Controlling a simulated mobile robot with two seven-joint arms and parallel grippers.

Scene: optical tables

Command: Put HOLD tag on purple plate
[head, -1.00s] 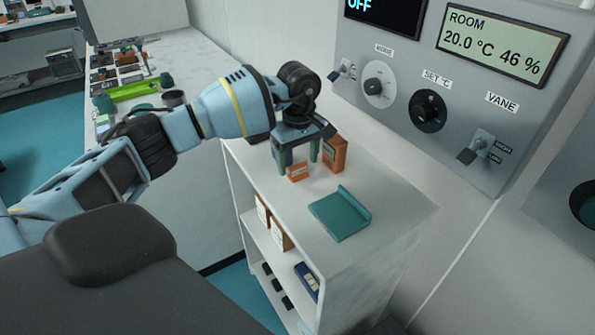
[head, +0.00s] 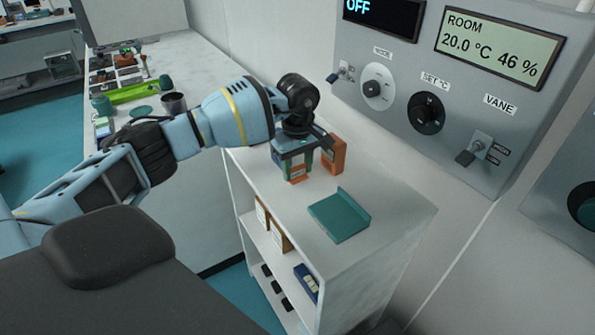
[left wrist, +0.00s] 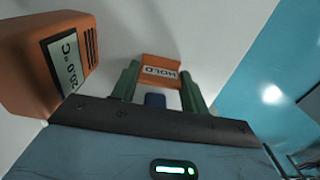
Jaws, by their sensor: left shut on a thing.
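The HOLD tag (head: 298,174) is a small orange piece with a white label, on the top of the white shelf unit. It also shows in the left wrist view (left wrist: 160,72), its HOLD lettering upside down. My left gripper (head: 296,166) points down with its green fingers shut on the tag, one at each side; it also shows in the left wrist view (left wrist: 160,88). The tag is at or very near the shelf top; I cannot tell if it is lifted. I see no purple plate; a teal plate (head: 338,215) with a raised edge lies nearer the front.
An orange box (head: 334,155) with a display stands close beside the gripper. A dark blue object (left wrist: 155,100) shows between the fingers. A grey control panel (head: 400,75) is on the wall behind. The shelf top around the teal plate is clear.

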